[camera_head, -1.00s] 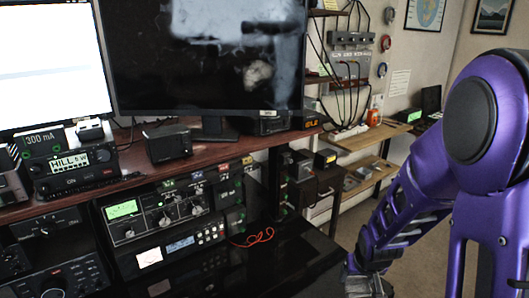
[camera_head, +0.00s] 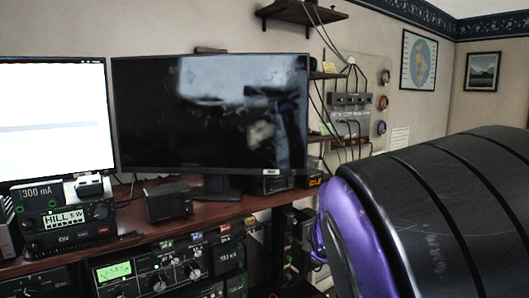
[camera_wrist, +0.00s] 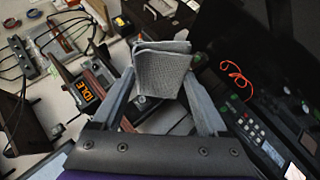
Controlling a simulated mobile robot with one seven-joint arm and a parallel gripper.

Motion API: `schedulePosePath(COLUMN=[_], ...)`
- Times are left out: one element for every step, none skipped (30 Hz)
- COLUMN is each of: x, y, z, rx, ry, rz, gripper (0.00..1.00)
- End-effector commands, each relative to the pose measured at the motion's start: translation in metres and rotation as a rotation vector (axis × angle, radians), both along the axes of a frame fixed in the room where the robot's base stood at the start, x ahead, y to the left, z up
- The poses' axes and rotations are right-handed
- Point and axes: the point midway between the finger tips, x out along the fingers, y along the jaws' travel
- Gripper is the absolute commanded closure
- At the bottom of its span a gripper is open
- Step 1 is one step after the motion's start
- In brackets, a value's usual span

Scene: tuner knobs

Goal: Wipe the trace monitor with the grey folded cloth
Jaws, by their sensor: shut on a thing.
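The trace monitor (camera_head: 210,115) is the dark screen in the middle of the head view, upright on its stand, with pale smears and a light blotch on it. The grey folded cloth (camera_wrist: 162,70) is in the wrist view, between the fingers of my gripper (camera_wrist: 160,80). My gripper is shut on the cloth and holds it up, clear of the monitor. The gripper and cloth do not show in the head view, where my arm fills the lower right. The monitor's screen cannot be made out in the wrist view.
A bright white monitor (camera_head: 52,115) stands to the left. A small black box (camera_head: 168,202) and a radio (camera_head: 68,222) sit on the wooden shelf in front. Radio gear with knobs (camera_head: 160,268) is below. An orange cable (camera_wrist: 236,76) lies right of the gripper.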

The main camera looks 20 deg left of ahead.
Motion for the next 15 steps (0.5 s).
schedulePosePath(x=[0.002,0.003,0.004,0.005,0.006,0.007,0.008,0.008,0.009,0.01,0.01,0.01,0.01,0.01,0.01], y=[0.007,0.011,0.016,0.02,0.023,0.028,0.033,0.037,0.043,0.046,0.05,0.055,0.059,0.063,0.069], z=[0.007,0.012,0.018,0.023,0.027,0.034,0.04,0.046,0.054,0.058,0.062,0.069,0.075,0.079,0.087], rx=[-0.007,-0.014,-0.022,-0.026,-0.032,-0.041,-0.045,-0.05,-0.058,-0.062,-0.065,-0.071,-0.073,-0.076,-0.081], ry=[-0.029,-0.047,-0.072,-0.088,-0.107,-0.132,-0.156,-0.177,-0.206,-0.222,-0.24,-0.264,-0.283,-0.302,-0.329], rz=[0.03,0.048,0.071,0.089,0.107,0.129,0.15,0.17,0.194,0.209,0.226,0.245,0.262,0.279,0.3], gripper=[0.68,0.68,0.68,0.68,0.68,0.68,0.68,0.68,0.68,0.68,0.68,0.68,0.68,0.68,0.68])
